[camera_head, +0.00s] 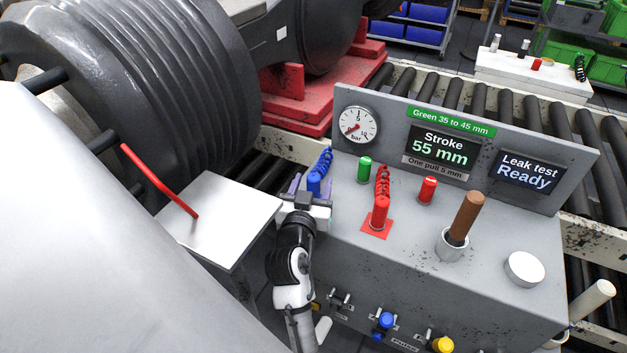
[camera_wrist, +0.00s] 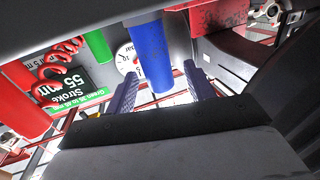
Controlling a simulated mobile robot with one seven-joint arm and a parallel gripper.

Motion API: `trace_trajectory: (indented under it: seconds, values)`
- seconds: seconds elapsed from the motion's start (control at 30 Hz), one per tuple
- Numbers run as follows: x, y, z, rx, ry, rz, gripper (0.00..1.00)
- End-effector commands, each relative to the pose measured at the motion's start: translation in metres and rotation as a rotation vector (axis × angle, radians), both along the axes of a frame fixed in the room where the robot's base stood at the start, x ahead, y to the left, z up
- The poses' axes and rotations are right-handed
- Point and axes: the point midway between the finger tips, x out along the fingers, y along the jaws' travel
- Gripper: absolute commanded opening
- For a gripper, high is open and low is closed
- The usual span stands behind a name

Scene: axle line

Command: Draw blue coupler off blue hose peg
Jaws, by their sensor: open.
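The blue coupler (camera_head: 314,184) stands upright at the left back of the grey bench, with its coiled blue hose (camera_head: 323,160) rising behind it. My gripper (camera_head: 311,190) is at the coupler with its purple fingers one on each side. In the wrist view the coupler (camera_wrist: 150,55) is a blue cylinder between my open fingers (camera_wrist: 162,72), with a visible gap on at least one side. The blue hose peg under the coupler is hidden, so I cannot tell how the coupler sits on it.
A green cylinder (camera_head: 364,169), a red coupler (camera_head: 379,212) with coiled red hose and another red cylinder (camera_head: 428,189) stand to the right. Behind is the upright panel with a gauge (camera_head: 357,125) and screens reading "Stroke 55 mm" and "Leak test Ready". A pale plate (camera_head: 225,215) lies left.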

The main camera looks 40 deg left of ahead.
Motion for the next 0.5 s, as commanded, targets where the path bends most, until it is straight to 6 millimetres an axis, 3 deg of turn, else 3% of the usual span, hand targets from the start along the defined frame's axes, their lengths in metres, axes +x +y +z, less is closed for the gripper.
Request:
trace_trajectory:
  seconds: [0.2,0.5]
  values:
    - [0.027,0.014,0.001,-0.001,0.000,-0.001,0.54]
    - [0.031,0.016,-0.001,0.000,0.000,0.001,0.54]
